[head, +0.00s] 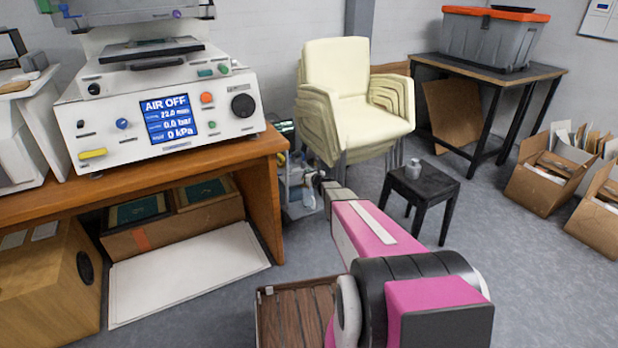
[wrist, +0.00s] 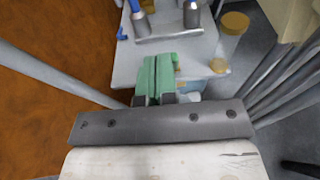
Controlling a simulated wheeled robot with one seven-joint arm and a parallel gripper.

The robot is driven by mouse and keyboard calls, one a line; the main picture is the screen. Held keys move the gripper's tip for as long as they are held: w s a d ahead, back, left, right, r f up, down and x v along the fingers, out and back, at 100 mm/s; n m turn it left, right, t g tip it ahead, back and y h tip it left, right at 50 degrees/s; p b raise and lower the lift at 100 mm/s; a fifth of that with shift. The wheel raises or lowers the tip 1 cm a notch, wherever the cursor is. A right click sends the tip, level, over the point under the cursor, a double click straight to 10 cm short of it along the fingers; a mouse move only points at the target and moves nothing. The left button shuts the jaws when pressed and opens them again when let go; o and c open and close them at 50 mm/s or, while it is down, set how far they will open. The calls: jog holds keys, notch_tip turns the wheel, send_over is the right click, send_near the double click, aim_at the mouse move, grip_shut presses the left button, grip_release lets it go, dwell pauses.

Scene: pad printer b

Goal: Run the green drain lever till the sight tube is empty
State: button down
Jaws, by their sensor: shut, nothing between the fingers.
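My gripper (wrist: 159,62) shows in the wrist view with its two pale green fingers side by side, shut and empty. Past the fingertips is a light grey unit (wrist: 190,62) with metal fittings and blue parts at its top. In the head view the unit (head: 302,205) stands low beside the bench's right end, partly behind my arm. I cannot make out the sight tube or its level.
The wooden bench (head: 225,155) carries a printer (head: 160,115) whose screen reads AIR OFF, 0.0 bar. Stacked cream chairs (head: 345,75) stand close behind the unit. A black stool (head: 425,180) is right of my arm.

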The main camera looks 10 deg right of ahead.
jog(key=shift+w+a+r, duration=0.25)
jog(key=shift+w+r, duration=0.2)
jog(key=shift+w, duration=0.3)
jog(key=shift+w+a+r, duration=0.2)
jog(key=shift+w+r, duration=0.25)
jog(key=shift+w, duration=0.3)
